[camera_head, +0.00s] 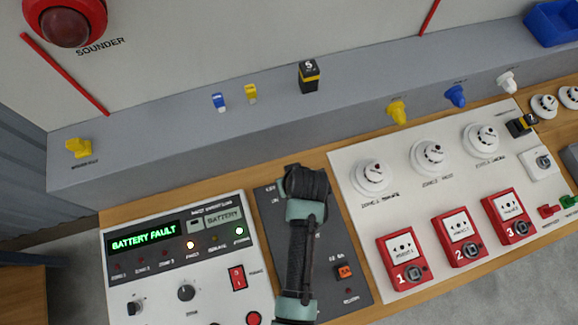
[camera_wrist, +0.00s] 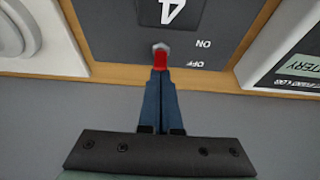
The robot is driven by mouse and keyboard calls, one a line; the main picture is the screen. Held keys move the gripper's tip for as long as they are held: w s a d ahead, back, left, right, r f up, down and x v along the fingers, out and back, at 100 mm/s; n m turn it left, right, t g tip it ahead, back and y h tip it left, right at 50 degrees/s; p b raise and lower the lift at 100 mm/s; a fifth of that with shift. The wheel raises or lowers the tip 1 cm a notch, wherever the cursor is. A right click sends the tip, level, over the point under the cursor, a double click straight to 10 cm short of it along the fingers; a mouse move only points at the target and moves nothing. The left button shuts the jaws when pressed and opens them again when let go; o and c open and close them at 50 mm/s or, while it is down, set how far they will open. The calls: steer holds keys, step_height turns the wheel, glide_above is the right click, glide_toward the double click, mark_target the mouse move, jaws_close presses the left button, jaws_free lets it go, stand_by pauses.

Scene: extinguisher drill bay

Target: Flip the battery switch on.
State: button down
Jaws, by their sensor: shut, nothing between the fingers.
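The battery switch (camera_wrist: 160,58) is a small toggle with a red lever and a pale metal base, on a dark grey panel (camera_head: 355,260). In the wrist view its red end lies level with the upside-down OFF mark, its base nearer ON; the true tilt is hard to judge. My gripper (camera_wrist: 158,72) is shut and empty, its fingertips at the red lever's end; contact is unclear. In the head view my arm covers the switch and fingertips. The alarm panel's display (camera_head: 145,238) reads BATTERY FAULT in green.
The alarm panel with a red rocker (camera_head: 238,277) and knobs stands left of the dark panel. An orange rocker (camera_head: 344,271) sits low on the dark panel. A white board (camera_head: 350,205) with detectors and red call points (camera_head: 403,259) is to the right. A grey ledge (camera_head: 180,135) runs behind.

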steer(key=shift+s+d+f+t, duration=0.1)
steer(key=shift+s+f+t, duration=0.05)
steer(key=shift+s+t, duration=0.3)
steer(key=shift+w+t+y, duration=0.15)
steer(key=shift+t+y, duration=0.1)
steer(key=shift+y, duration=0.05)
steer(key=shift+w, duration=0.1)
steer(key=shift+r, duration=0.2)
steer(key=shift+r+p, duration=0.7)
steer(key=shift+r, duration=0.1)
